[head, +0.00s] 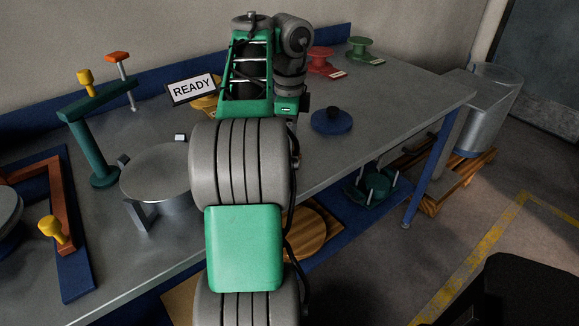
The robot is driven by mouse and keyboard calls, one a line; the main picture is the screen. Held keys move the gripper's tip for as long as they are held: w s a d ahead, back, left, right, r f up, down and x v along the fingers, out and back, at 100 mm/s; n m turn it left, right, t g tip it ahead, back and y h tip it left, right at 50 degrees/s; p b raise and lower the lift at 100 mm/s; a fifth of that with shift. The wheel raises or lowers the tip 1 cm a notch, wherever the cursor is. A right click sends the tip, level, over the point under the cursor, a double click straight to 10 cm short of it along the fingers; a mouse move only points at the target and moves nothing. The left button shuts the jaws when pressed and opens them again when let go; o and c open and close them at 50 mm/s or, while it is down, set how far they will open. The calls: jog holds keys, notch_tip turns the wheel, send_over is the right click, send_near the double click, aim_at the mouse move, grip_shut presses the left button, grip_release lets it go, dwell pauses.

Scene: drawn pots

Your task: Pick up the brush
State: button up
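I cannot make out a brush for certain in the head view. My arm rises through the middle of the picture and covers part of the workbench (400,105). My gripper cannot be made out; the far arm links hide whatever lies beyond them.
A metal pot (158,178) and green post with yellow knob (92,150) stand left. An orange-topped rod (118,60) stands behind. A blue lidlike disc (331,122), red spool (320,60) and green spool (361,48) sit right. The right bench is mostly clear.

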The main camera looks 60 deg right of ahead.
jog(key=shift+f, duration=0.25)
grip_shut()
dwell(0.4)
